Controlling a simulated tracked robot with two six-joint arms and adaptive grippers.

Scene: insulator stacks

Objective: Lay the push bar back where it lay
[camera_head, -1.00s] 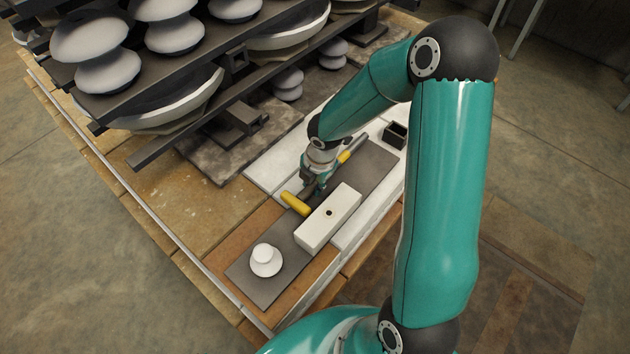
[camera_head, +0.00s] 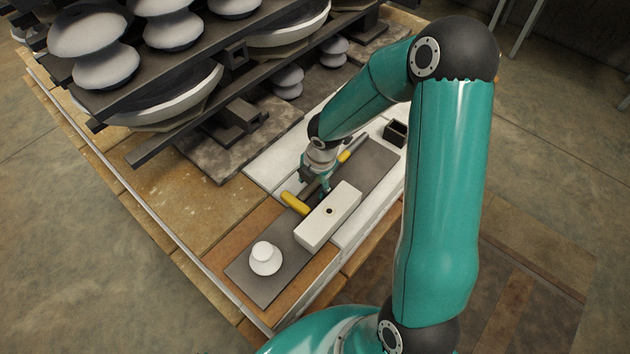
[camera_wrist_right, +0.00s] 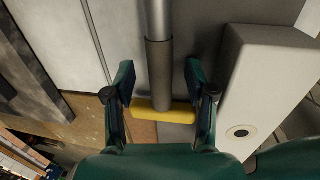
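The push bar has a yellow crosspiece (camera_head: 295,203), a dark sleeve and a lighter grey rod. It lies lengthwise beside a white block (camera_head: 318,228), along the edge of a dark mat (camera_head: 260,287). My right gripper (camera_head: 317,189) is down over the bar. In the right wrist view its fingers (camera_wrist_right: 158,75) are spread on either side of the bar's dark sleeve (camera_wrist_right: 160,72), with a gap on both sides. The head view partly hides the bar behind the gripper. My left gripper is not in view.
A small white insulator (camera_head: 265,260) stands on the mat's near end. A small dark open box (camera_head: 396,134) sits at the far end.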

